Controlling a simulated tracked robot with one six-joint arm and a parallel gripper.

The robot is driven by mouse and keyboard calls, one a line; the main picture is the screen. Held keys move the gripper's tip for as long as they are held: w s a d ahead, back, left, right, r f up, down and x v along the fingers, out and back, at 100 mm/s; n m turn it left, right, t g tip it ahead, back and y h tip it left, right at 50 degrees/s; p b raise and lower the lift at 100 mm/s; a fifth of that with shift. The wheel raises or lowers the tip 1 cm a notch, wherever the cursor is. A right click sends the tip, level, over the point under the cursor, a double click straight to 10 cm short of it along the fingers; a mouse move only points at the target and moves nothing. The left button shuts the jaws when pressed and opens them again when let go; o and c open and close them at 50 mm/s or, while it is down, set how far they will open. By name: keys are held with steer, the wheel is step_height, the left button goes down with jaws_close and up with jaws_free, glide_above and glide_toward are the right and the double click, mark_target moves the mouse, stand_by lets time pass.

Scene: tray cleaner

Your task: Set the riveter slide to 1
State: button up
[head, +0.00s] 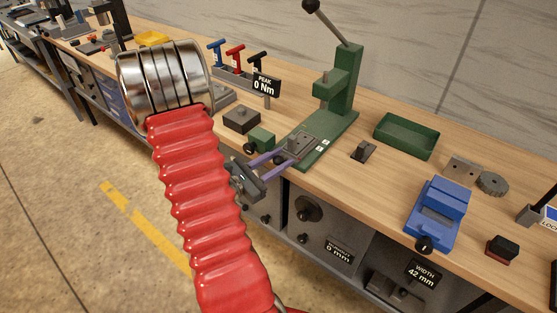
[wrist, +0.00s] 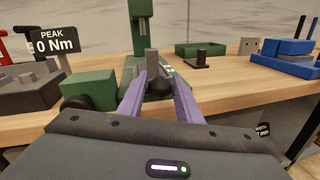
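The riveter (head: 343,90) is a green bench press with a raised lever, near the middle of the workbench in the head view. Its slide (head: 299,146) is a grey plate with an upright post, lying on the green base. In the wrist view the post (wrist: 152,62) stands straight ahead, with a dark round knob (wrist: 158,84) in front of it. My gripper (wrist: 159,80) has its purple fingers apart, one on each side of the knob. I cannot see clear contact with it. White marks (wrist: 168,67) on the base are too small to read.
A small green block (head: 261,139) and a dark block (head: 241,120) stand left of the riveter. A dark post on a plate (head: 363,151), a green tray (head: 405,136) and a blue vise (head: 439,213) stand to its right. The peak display (head: 265,86) is behind left.

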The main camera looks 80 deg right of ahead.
jaws_close()
steer(key=shift+d, duration=0.1)
